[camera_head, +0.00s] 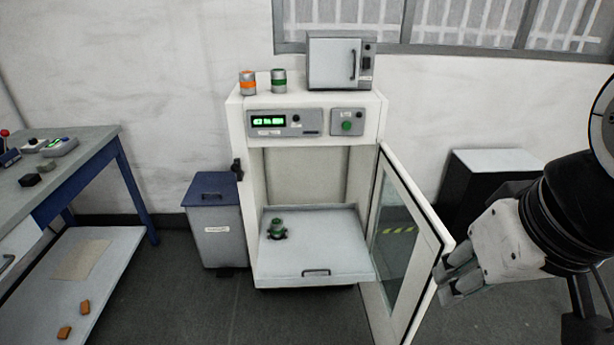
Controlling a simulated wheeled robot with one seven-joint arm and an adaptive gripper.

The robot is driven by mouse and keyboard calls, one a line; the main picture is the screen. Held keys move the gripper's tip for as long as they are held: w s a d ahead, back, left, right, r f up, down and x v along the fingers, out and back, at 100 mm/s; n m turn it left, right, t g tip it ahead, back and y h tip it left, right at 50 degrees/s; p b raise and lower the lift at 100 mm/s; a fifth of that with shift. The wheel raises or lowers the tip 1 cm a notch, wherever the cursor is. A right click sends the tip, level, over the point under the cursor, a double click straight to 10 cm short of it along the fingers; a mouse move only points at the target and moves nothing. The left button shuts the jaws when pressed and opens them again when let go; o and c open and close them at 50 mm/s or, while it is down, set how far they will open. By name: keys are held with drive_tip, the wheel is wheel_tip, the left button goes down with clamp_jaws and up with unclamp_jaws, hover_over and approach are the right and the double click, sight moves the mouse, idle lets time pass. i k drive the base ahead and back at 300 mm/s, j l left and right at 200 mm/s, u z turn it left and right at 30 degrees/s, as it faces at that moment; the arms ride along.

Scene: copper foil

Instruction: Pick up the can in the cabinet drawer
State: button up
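The white cabinet (236,130) stands in the middle with its glass door (398,250) swung open to the right. Its low drawer (330,250) is a pale tray with a front handle. A small green and grey can-like thing (276,227) stands upright at the left of the drawer, with dark lobes around its base. My gripper (458,274) is at the right, by the outer edge of the open door and well away from the can. The fingers overlap the door edge in the picture; I cannot tell whether they touch it. Their opening is unclear.
Two cans, one orange-banded (247,82) and one green-banded (279,81), stand on the cabinet top beside a grey box (334,62). A blue-lidded bin (217,235) is left of the cabinet. A workbench (75,165) stands far left. The open door lies between my gripper and the drawer.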

sight(276, 224)
drive_tip(key=i+j+z, duration=0.2)
drive_tip(key=i+j, duration=0.2)
drive_tip(key=j, duration=0.2)
drive_tip(key=i+j+z, duration=0.25)
drive_tip(key=j, duration=0.4)
drive_tip(key=i+j+z, duration=0.1)
drive_tip(key=i+j, duration=0.15)
drive_tip(key=j, duration=0.1)
